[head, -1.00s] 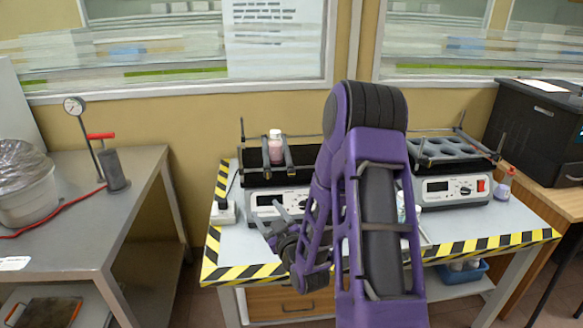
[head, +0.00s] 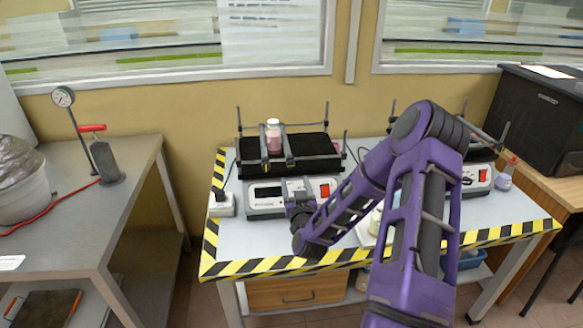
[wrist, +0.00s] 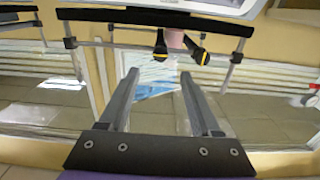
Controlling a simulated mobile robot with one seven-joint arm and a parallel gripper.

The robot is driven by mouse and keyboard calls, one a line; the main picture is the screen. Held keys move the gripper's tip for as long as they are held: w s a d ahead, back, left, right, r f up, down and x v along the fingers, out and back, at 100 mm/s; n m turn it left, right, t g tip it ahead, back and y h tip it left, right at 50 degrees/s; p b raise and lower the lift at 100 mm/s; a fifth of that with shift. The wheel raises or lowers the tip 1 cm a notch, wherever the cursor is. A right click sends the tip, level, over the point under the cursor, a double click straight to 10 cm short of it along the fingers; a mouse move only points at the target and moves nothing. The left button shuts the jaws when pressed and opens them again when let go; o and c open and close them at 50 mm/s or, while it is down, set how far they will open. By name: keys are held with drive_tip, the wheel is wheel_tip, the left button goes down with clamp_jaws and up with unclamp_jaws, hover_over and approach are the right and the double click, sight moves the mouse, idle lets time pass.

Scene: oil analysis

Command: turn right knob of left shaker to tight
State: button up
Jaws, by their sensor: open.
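The left shaker (head: 262,202) is a white-fronted unit with a black tray (head: 312,163) on top. Two dark bars cross the tray on either side of a pink bottle (head: 273,140). In the upside-down wrist view, two black knobs with yellow faces sit at the bar ends; the picture-left one (wrist: 160,48) is the shaker's right knob, and the other (wrist: 197,52) is its left knob. My gripper (head: 296,190) is in front of the shaker's panel and hides part of it. In the wrist view its fingers (wrist: 158,84) are apart and empty, below the knobs in the picture.
The right shaker (head: 474,178) is partly behind my arm. A white power strip (head: 221,204) lies left of the left shaker. A flask (head: 506,175) stands at the right. Striped tape marks the table edge (head: 245,268). The grey table (head: 75,215) stands left.

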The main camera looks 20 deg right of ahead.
sight(291, 165)
drive_tip(key=x, duration=0.8)
clamp_jaws()
